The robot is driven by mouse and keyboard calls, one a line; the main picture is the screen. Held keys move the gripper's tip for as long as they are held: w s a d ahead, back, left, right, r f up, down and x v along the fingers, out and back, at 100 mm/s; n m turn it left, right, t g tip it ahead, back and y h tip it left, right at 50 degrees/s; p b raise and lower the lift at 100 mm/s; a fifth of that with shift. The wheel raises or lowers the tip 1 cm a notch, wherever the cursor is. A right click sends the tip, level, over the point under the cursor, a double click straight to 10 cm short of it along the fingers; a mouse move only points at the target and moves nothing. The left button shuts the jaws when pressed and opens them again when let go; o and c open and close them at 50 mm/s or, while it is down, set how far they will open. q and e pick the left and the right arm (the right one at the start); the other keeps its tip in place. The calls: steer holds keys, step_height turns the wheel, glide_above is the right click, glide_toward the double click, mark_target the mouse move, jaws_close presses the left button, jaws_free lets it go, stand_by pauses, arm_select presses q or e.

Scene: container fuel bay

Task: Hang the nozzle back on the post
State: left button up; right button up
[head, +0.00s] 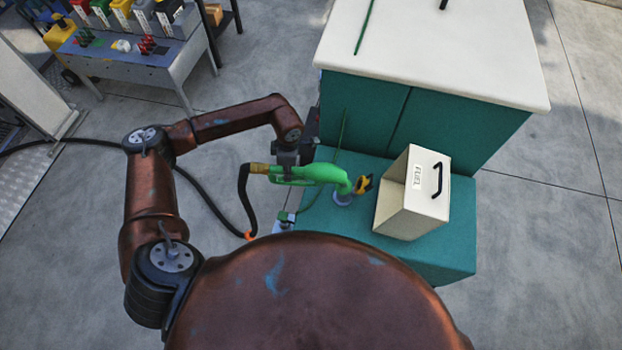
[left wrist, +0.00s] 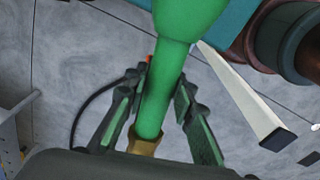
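The green fuel nozzle (head: 312,173) is in the grasp of my left gripper (head: 287,160), above the teal tank box. In the left wrist view the gripper's fingers (left wrist: 163,92) lie on both sides of the green nozzle body (left wrist: 158,85), apparently touching it. The nozzle's front end points right and down at a round filler neck (head: 343,199); whether its tip is inside I cannot tell. A black hose (head: 243,195) runs from the nozzle's brass end. A pale bar with a dark end (left wrist: 240,95) shows in the wrist view; I cannot tell if it is the post. My right gripper is out of view.
A yellow and black cap (head: 362,184) is beside the filler neck. An open beige FUEL cover (head: 432,190) stands right of it. A white-topped teal cabinet (head: 440,40) rises behind. A grey workbench (head: 150,58) with bins stands at upper left. The concrete floor between is mostly clear.

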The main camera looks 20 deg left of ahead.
arm_select(q)
jaws_close()
steer(key=shift+r, duration=0.1)
steer(key=shift+w+r+p, duration=0.1)
steer(key=shift+r+p, duration=1.3)
steer(key=shift+r, duration=1.5)
steer(key=shift+r+p, duration=1.15)
steer(key=shift+r, duration=1.65)
